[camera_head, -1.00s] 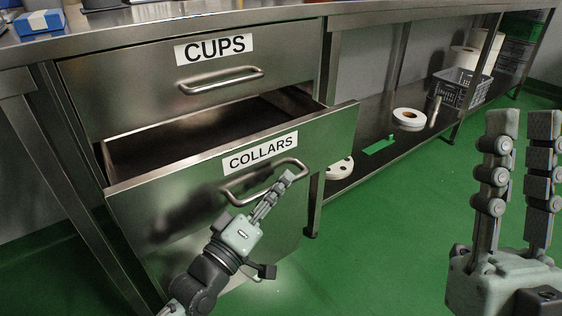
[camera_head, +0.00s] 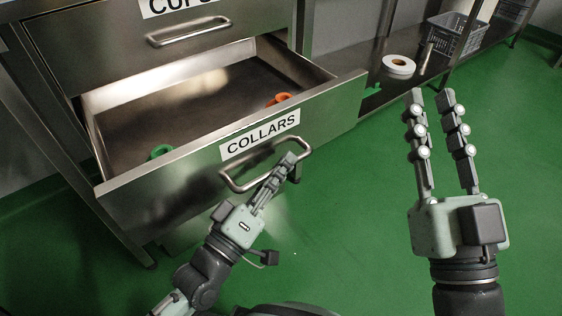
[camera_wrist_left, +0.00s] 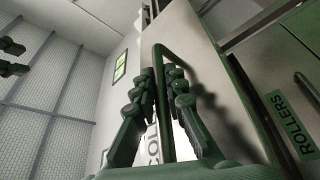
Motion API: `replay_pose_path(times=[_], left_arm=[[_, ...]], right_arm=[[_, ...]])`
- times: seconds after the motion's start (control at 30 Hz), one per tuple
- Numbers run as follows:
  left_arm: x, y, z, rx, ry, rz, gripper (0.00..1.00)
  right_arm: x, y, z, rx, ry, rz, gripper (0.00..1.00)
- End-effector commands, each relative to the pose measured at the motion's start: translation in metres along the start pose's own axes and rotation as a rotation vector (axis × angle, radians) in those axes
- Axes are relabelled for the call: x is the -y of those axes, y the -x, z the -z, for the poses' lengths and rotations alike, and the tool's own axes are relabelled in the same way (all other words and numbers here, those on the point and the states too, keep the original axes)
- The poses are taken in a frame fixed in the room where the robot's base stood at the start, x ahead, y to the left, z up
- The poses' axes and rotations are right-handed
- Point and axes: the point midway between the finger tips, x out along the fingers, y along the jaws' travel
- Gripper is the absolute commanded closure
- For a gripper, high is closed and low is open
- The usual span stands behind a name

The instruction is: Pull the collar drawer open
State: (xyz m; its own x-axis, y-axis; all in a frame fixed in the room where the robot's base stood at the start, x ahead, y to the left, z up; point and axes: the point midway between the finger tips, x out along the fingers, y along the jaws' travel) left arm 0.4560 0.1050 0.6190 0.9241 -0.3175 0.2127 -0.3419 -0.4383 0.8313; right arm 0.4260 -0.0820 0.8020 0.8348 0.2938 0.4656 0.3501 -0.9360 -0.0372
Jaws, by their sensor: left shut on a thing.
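The collar drawer (camera_head: 170,186), labelled COLLARS, is pulled well out of the metal cabinet. Inside it lie a green ring-shaped thing (camera_head: 160,151) on the left and an orange one (camera_head: 279,98) towards the right. My left gripper (camera_head: 284,166) is shut on the right part of the drawer's bar handle (camera_head: 236,181). The left wrist view shows the handle (camera_wrist_left: 162,60) between its fingers (camera_wrist_left: 162,88). My right gripper (camera_head: 429,98) is raised to the right of the drawer, empty, with its fingers apart.
The shut CUPS drawer (camera_head: 110,60) is above. A low shelf on the right holds a white roll (camera_head: 399,65) and a grey crate (camera_head: 455,36). The green floor (camera_head: 350,220) in front is clear. A ROLLERS label (camera_wrist_left: 290,122) shows in the left wrist view.

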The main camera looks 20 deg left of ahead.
Motion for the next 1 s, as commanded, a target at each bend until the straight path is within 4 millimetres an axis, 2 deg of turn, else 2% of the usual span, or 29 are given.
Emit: replay_pose_path(times=[0.17,0.2,0.33,0.37,0.73,0.87,1.0], left_arm=[[0.000,0.000,0.000,0.000,0.000,0.000,1.00],[0.000,0.000,0.000,0.000,0.000,0.000,0.85],[0.000,0.000,0.000,0.000,0.000,0.001,0.69],[0.000,0.000,0.000,0.000,0.000,0.000,0.68],[-0.006,-0.002,0.004,-0.002,0.001,0.000,0.68],[-0.024,-0.006,0.016,-0.004,0.002,-0.003,0.68],[-0.051,-0.013,0.033,-0.012,-0.001,-0.009,0.68]], right_arm=[[0.000,0.000,0.000,-0.001,0.000,0.000,0.74],[0.000,0.000,0.000,-0.001,0.000,0.000,0.74],[0.000,0.000,0.000,-0.002,0.000,0.000,0.74],[0.000,0.000,0.000,-0.002,0.000,0.000,0.74],[0.000,0.000,-0.001,0.001,0.001,0.000,0.74],[0.000,0.000,0.000,0.000,0.001,0.000,0.74],[0.000,0.000,0.000,0.000,0.001,0.000,0.74]])
